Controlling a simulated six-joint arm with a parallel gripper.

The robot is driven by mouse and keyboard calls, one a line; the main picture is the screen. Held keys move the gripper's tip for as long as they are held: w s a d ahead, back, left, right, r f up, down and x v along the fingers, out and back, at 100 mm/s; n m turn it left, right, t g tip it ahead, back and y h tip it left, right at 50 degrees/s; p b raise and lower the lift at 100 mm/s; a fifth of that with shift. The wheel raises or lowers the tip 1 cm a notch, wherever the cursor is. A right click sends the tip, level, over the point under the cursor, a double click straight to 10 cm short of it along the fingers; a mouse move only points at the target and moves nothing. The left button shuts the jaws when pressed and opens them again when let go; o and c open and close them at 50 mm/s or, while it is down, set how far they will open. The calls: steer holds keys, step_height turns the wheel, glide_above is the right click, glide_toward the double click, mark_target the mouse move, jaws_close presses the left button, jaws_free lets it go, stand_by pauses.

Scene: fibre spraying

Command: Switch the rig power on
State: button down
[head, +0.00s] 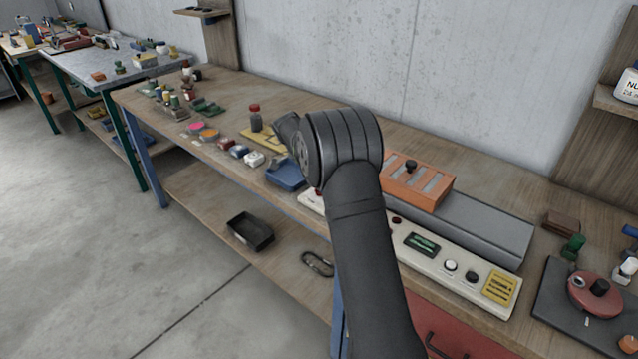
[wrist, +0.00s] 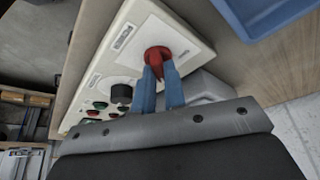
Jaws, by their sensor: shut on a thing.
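The rig is a long cream control box on the wooden bench, with its panel (head: 445,262) facing front in the head view. In the wrist view its near end panel (wrist: 128,48) carries a red switch knob (wrist: 158,58). My gripper (wrist: 160,73) has its two blue fingers on either side of the red knob, shut on it. A black dial (wrist: 121,93) and several green and red buttons sit farther along the panel. In the head view my arm hides the gripper and most of the knob's end of the box.
An orange slotted block (head: 418,184) stands on the grey housing (head: 470,225) behind the panel. A blue tray (head: 286,174) lies just left of the box. Several small items crowd the bench farther left. A red round device (head: 594,296) stands at the right.

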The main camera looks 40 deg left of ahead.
steer(key=c, duration=1.5)
jaws_free()
steer(key=v, duration=1.7)
steer(key=shift+r, duration=0.25)
steer(key=shift+f, duration=0.1)
steer(key=x, duration=1.7)
steer(key=shift+f, duration=0.15)
